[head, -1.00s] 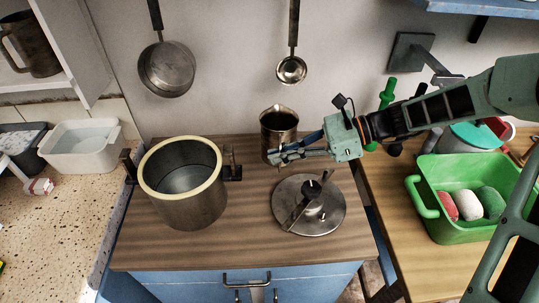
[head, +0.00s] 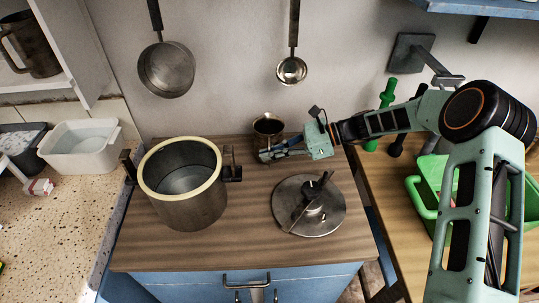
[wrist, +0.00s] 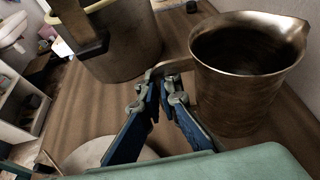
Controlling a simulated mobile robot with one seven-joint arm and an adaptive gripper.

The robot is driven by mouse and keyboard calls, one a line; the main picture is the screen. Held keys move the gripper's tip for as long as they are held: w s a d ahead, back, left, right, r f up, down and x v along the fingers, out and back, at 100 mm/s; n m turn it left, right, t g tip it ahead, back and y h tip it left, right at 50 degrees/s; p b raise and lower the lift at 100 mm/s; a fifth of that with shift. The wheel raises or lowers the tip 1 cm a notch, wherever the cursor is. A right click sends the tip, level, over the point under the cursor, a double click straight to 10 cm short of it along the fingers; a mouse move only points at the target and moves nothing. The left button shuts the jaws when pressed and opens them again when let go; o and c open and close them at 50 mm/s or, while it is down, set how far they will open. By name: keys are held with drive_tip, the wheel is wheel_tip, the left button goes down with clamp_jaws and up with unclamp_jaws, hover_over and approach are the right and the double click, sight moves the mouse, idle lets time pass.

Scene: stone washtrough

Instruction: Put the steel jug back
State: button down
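The steel jug (head: 268,127) is at the back of the wooden counter, between the big pot and the round lid. It looks roughly upright, with its open mouth up. In the wrist view the jug (wrist: 245,85) fills the upper right, with its spout at the right and its handle toward my fingers. My gripper (head: 268,155) reaches in from the right; in the wrist view its fingertips (wrist: 158,88) are closed around the handle. Whether the jug's base touches the counter I cannot tell; my gripper hides its lower part in the head view.
The big pot (head: 185,190) stands just left of the jug. The steel lid (head: 309,205) lies in front of it. A ladle (head: 291,70) and a pan (head: 166,70) hang on the wall behind. A brown mug (head: 33,45) stands on the left shelf. Bare wood lies at the front.

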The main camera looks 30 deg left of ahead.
drive_tip(key=shift+f, duration=0.4)
drive_tip(key=shift+f, duration=0.15)
drive_tip(key=c, duration=2.2)
unclamp_jaws()
drive_tip(key=shift+o, duration=0.2)
drive_tip(key=v, duration=1.1)
drive_tip(key=shift+w+f+b, duration=0.2)
drive_tip(key=shift+f+b, duration=0.2)
drive_tip(key=shift+b, duration=0.05)
